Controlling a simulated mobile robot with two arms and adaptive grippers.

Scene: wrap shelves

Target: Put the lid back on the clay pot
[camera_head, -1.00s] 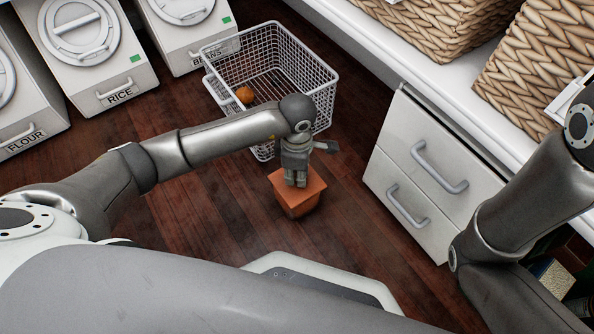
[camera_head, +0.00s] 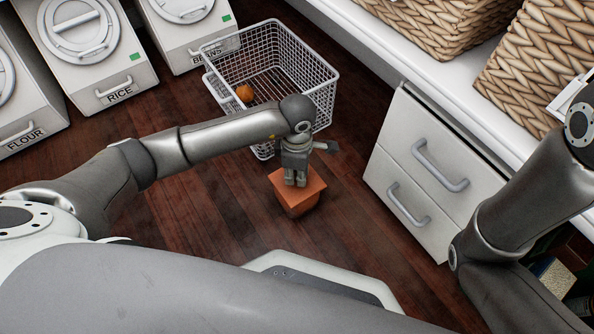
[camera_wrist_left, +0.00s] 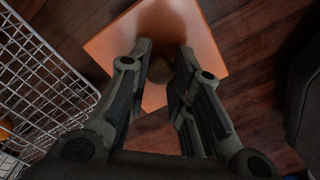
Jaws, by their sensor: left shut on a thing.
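The clay pot (camera_head: 300,207) is orange and stands on the wooden floor below the wire basket. Its square orange lid (camera_head: 315,187) is at the top of the pot; whether it rests fully on the rim or hovers slightly above cannot be told. My left gripper (camera_head: 295,183) points down and is shut on the lid's knob. In the left wrist view the lid (camera_wrist_left: 207,48) fills the upper middle, with the round knob (camera_wrist_left: 161,70) between the fingers of the left gripper (camera_wrist_left: 163,82). The lid hides the pot there. My right gripper is out of view.
A white wire basket (camera_head: 322,90) holding an orange fruit (camera_head: 244,93) stands just behind the pot. A white drawer unit (camera_head: 432,175) is to the right, woven baskets (camera_head: 430,28) above it. Rice (camera_head: 100,55) and flour bins line the left. Floor left of the pot is clear.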

